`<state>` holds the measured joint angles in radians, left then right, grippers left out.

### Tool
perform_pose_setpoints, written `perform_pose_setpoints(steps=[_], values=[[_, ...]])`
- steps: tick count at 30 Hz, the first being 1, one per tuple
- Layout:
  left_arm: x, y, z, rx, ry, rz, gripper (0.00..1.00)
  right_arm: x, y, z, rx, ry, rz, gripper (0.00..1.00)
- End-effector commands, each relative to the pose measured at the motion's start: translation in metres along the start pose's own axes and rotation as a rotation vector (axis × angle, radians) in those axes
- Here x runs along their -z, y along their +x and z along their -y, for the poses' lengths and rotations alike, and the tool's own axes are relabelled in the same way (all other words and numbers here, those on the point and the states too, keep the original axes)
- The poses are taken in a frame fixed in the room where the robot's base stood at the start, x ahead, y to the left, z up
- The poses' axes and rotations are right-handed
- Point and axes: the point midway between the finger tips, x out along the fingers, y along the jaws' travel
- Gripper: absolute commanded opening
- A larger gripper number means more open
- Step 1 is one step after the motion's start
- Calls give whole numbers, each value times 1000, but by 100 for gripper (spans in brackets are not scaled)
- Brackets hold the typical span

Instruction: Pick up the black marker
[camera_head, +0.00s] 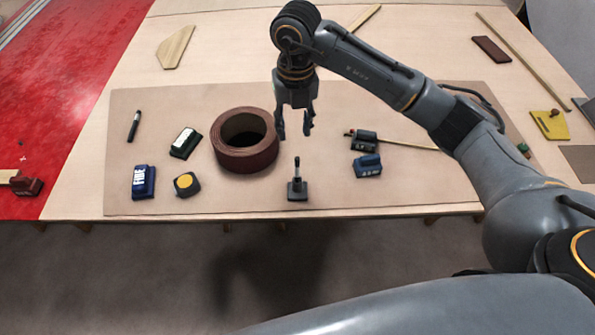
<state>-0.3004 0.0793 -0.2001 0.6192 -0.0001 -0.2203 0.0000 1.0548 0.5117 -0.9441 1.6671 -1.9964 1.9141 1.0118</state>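A slim black pen-shaped thing, which looks like a black marker (134,126), lies on the brown mat at the left. Another slim dark upright piece with a pale band (297,170) stands in a small dark base (297,190) near the mat's front edge; I cannot tell if it is also a marker. My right gripper (295,131) points down with its fingers apart and nothing between them. In the picture it is just above the upright piece, apart from it, and right of the tape roll. My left gripper is not in view.
The brown mat (240,202) lies on a wooden table (220,60). A big brown roll (245,140) stands left of my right gripper. Green (185,142) and blue (143,182) blocks and a yellow-topped tape measure (187,184) lie left; more blocks (367,165) lie right.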

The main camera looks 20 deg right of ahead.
Motion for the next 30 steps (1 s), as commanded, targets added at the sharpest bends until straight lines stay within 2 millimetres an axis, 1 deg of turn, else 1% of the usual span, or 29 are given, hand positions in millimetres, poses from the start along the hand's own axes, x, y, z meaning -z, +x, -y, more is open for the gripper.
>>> perform_pose_setpoints(steps=[1, 4, 12, 15, 19, 22, 26, 27, 30], values=[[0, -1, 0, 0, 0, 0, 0, -1, 1, 5, 21, 9, 1, 39], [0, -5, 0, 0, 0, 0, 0, -1, 13, 7, 30, 13, -2, 39], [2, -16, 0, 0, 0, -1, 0, 0, 65, 8, 26, 10, -4, 39], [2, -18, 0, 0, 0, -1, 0, 0, 77, 8, 25, 9, -2, 39], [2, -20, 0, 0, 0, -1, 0, 0, 85, 8, 25, 8, 0, 39], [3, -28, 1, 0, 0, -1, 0, 2, 93, 8, 24, 8, -3, 39], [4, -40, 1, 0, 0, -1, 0, 5, 112, 9, 24, 8, -3, 39], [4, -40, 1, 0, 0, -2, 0, 4, 120, 9, 24, 9, -4, 39], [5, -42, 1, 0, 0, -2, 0, 3, 131, 9, 24, 9, -1, 39]])
